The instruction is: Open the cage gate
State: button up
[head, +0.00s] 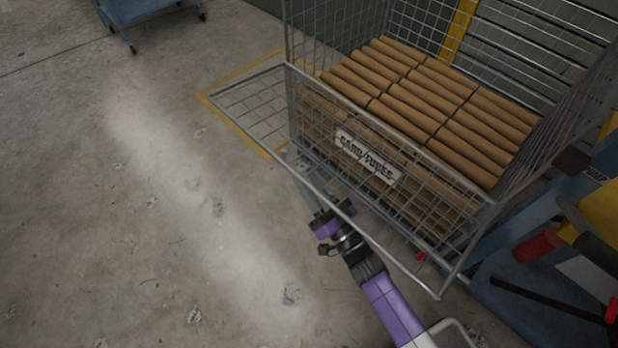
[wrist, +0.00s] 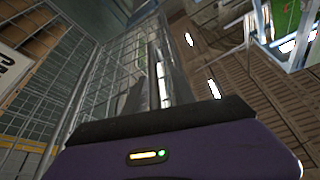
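The wire cage (head: 470,208) stands at the upper right in the head view, with a "CARD TUBES" label (head: 366,157) on its front. Its gate (head: 245,113), a wire mesh panel in a metal frame, juts outward from the cage front, low over the floor. Its long outer bar runs from upper left to lower right. My gripper (head: 312,198) is close to that bar, outside the cage; I cannot tell whether it touches. In the wrist view wire mesh (wrist: 110,70) fills the left, beside my dark fingers (wrist: 160,82). Their opening is unclear.
Brown tubes (head: 430,95) fill the cage. Blue equipment with red and yellow parts (head: 545,275) stands close at the right. A blue cart (head: 140,12) is at the top left. The concrete floor at the left is clear, with a yellow line by the cage.

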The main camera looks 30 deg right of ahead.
jog(key=v, duration=0.7)
jog(key=shift+s+p, duration=0.15)
jog(key=shift+p, duration=0.2)
jog(key=shift+d+f, duration=0.1)
jog(key=shift+d, duration=0.05)
jog(key=b+v, duration=0.2)
jog(key=v, duration=0.7)
jog(key=shift+d, duration=0.2)
dwell(0.6)
